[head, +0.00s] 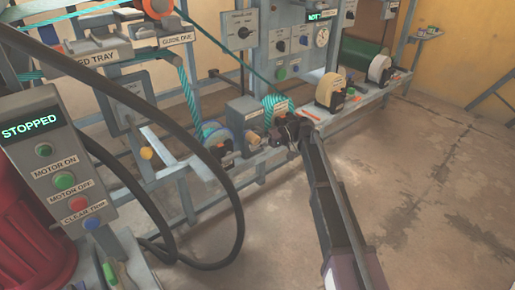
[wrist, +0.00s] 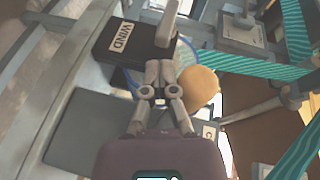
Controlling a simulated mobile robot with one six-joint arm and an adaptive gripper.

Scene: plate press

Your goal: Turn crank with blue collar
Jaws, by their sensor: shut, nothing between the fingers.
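My gripper (wrist: 160,72) shows in the wrist view with its two fingers close together and nothing held. A dark box labelled WIND (wrist: 125,45) is just beyond it, with a grey bar-like part (wrist: 168,24) at its right edge. A round tan knob (wrist: 198,88) is right beside the fingers; I cannot tell if they touch. Thin blue curves show near the box, but I cannot tell if they are a collar. In the head view, my gripper (head: 290,130) is at the low bench rail. A blue-rimmed wheel (head: 211,130) stands left of it.
A panel (head: 66,160) reading STOPPED stands at the left, with black hoses looping before the bench. Pale-wheeled units (head: 330,90) sit farther right on the rail. The floor (head: 430,190) at right is clear.

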